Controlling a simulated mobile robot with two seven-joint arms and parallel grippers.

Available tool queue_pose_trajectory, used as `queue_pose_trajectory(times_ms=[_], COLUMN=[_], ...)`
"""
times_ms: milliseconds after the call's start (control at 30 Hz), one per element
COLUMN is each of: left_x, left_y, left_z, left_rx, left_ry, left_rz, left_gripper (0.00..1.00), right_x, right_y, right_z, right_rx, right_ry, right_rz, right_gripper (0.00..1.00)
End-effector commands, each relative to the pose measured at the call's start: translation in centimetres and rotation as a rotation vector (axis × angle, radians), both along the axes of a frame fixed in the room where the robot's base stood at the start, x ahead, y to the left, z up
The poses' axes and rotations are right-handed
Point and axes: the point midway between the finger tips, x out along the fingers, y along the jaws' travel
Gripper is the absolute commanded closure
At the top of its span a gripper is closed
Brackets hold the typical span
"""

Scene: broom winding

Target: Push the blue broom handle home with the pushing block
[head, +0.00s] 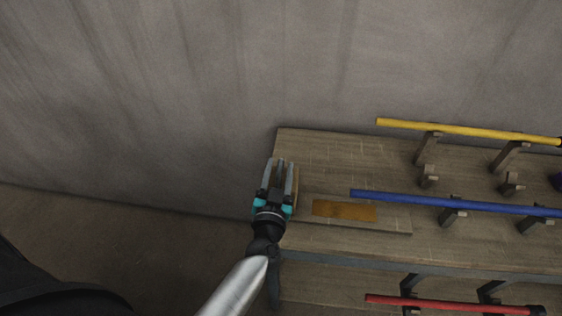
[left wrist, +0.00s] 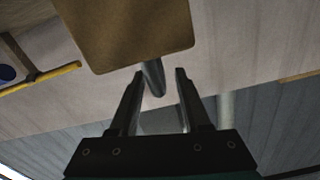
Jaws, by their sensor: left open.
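The blue broom handle (head: 430,202) lies across brackets on the bench, its left end pointing toward my left gripper. My left gripper (head: 282,166) is open at the bench's left end, left of the blue handle's end. In the left wrist view the brown pushing block (left wrist: 125,28) is just ahead of the fingers (left wrist: 158,72). Its grey grip bar (left wrist: 152,80) reaches between the open fingertips, with gaps at the sides. In the head view the block (head: 296,182) is mostly hidden behind my gripper. My right gripper is not in view.
A thin board with a flat orange-brown patch (head: 344,210) lies on the wooden bench (head: 320,150). A yellow handle (head: 465,130) lies behind the blue one and a red handle (head: 440,304) lower in front. A grey wall stands behind. Left of the bench is clear.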

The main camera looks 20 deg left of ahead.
Motion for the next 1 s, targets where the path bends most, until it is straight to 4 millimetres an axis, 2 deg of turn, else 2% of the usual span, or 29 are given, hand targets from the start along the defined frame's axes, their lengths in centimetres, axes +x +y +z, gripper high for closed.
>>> queue_pose_trajectory(times_ms=[200, 600, 1000], left_x=[2.3, 2.8, 2.8], left_y=[0.7, 0.8, 0.8], left_z=[0.0, 0.0, 0.0], left_rx=[0.0, 0.001, 0.0], left_ry=[0.0, 0.001, 0.001], left_rz=[0.0, -0.001, 0.0], left_gripper=[0.53, 0.53, 0.97], right_x=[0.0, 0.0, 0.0], right_y=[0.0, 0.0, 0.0], right_z=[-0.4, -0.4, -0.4], right_rx=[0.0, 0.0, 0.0], right_ry=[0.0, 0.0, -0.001], right_rz=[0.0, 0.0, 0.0], right_gripper=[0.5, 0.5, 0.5])
